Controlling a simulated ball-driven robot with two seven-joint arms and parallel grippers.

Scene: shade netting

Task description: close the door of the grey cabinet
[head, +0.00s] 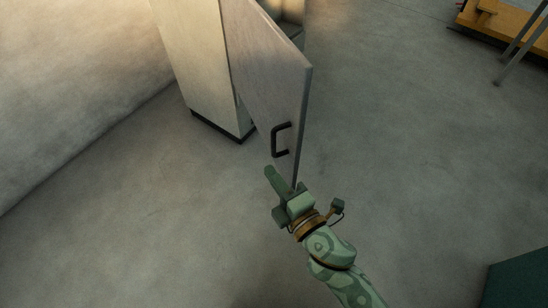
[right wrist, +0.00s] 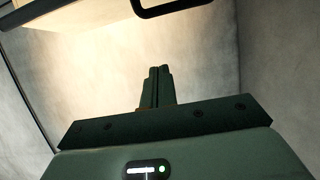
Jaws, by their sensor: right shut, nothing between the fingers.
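The grey cabinet (head: 200,65) stands at the top of the head view, its pale side facing me. Its door (head: 265,75) stands wide open, swung out toward me, with the free edge at right. A black bar handle (head: 281,140) is on the door's visible face near that edge; part of a dark bar handle (right wrist: 170,8) shows at the top of the right wrist view. My right gripper (head: 269,170) is shut and empty, just below the handle in the picture; contact with the door cannot be told. Its closed fingers (right wrist: 158,72) point up in the wrist view. My left gripper is out of view.
A pale wall (head: 70,90) runs along the left. The grey floor (head: 400,150) is clear right of the door. A yellow-orange structure with grey legs (head: 490,18) stands at top right, and a dark green object (head: 520,275) is at bottom right.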

